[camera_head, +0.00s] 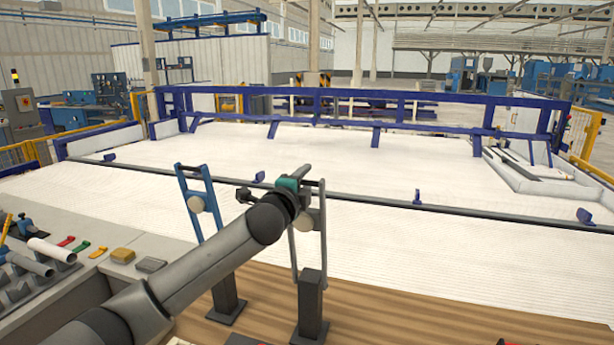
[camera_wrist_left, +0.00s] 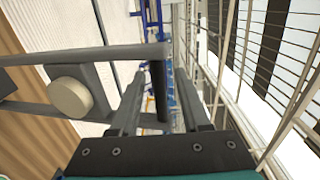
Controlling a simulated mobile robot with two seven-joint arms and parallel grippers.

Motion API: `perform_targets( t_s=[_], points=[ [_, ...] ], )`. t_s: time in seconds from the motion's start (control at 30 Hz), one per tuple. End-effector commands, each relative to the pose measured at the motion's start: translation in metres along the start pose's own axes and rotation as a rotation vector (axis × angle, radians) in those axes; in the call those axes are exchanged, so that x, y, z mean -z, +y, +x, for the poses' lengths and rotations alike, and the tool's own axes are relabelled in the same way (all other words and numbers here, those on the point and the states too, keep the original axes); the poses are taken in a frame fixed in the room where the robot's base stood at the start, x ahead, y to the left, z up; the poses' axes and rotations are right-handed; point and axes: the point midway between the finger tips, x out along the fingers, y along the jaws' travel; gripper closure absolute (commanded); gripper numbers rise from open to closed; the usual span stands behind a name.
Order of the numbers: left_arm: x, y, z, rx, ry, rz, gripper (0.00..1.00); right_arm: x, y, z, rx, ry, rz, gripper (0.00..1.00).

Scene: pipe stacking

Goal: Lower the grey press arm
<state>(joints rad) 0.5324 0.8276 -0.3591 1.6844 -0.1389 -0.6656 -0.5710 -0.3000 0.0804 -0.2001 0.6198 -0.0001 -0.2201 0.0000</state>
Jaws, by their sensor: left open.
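The grey press arm (camera_head: 322,235) stands raised, nearly upright, on a dark post (camera_head: 311,300) at the front of the wooden table. It carries a pale round disc (camera_head: 305,222). My left gripper (camera_head: 312,185) is at its top end. In the left wrist view, the press arm (camera_wrist_left: 95,56) comes in from the left, and its dark handle bar (camera_wrist_left: 160,92) shows between the two open fingers of the gripper (camera_wrist_left: 160,85). I cannot tell whether the fingers touch the bar. The right gripper is not in view.
A similar blue press arm (camera_head: 199,201) stands upright to the left on its own dark base (camera_head: 226,302). A grey bench (camera_head: 95,285) with pipes and coloured parts lies at the left. A wide white bed (camera_head: 400,230) with blue rails lies beyond the wooden table (camera_head: 375,318).

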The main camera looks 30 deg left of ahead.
Motion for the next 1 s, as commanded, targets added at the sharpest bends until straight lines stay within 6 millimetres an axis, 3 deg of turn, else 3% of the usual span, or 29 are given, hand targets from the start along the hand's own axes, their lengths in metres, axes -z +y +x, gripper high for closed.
perform_targets(
  t_s=[0.23,0.6,1.0],
  points=[
    [0.000,0.000,0.015,0.000,0.000,-0.001,0.53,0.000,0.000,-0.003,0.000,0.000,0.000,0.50],
    [0.000,0.000,0.018,0.000,0.001,0.000,0.53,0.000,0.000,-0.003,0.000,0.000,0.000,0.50],
    [0.000,0.000,0.017,0.000,0.000,0.000,0.98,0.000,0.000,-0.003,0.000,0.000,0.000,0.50]
  ],
)
